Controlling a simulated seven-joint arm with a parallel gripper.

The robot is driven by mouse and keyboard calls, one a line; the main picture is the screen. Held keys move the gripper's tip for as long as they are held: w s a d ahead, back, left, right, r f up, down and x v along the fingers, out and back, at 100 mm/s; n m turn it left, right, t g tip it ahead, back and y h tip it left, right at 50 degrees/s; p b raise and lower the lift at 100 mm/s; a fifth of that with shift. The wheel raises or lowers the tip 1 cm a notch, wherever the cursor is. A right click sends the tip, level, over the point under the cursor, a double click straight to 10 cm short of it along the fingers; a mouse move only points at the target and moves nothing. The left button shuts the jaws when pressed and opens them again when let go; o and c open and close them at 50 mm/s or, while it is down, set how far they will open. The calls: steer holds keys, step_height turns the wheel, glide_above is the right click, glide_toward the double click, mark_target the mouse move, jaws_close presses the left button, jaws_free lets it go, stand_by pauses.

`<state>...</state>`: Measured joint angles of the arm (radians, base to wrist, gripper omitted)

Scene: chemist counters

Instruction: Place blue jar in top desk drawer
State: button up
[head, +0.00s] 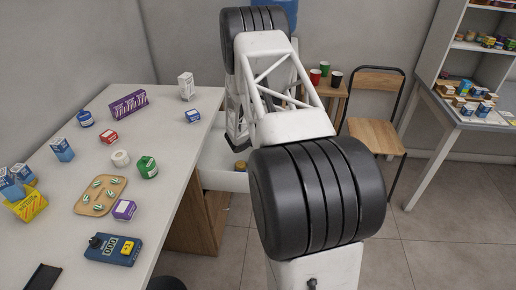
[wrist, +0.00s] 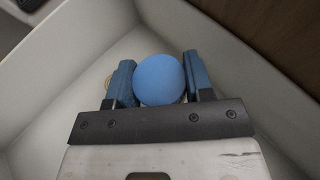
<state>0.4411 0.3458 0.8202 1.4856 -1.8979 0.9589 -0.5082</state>
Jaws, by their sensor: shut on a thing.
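My gripper (wrist: 159,64) is shut on a blue jar (wrist: 161,82) with a round blue top, one finger on each side of it. In the wrist view the jar is inside the white open drawer (wrist: 60,85), above its floor; whether it touches the floor I cannot tell. In the head view the pulled-out drawer (head: 222,179) juts from the desk's right side, below the top. My arm hides much of the drawer, and the held jar cannot be made out there. A different blue jar (head: 85,118) stands on the desk at the far left.
The white desk (head: 165,150) carries several boxes, a wooden tray (head: 84,208) and a blue meter (head: 112,249). A small yellowish item (head: 240,165) lies in the drawer. A chair (head: 375,139), a table with cups (head: 325,86) and a shelf unit (head: 436,50) stand beyond.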

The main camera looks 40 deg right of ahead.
steer(key=shift+f, duration=1.55)
steer(key=shift+f, duration=0.1)
steer(key=shift+f, duration=1.75)
steer(key=shift+f, duration=0.1)
steer(key=o, duration=0.9)
steer(key=v, duration=1.2)
steer(key=shift+a, duration=0.1)
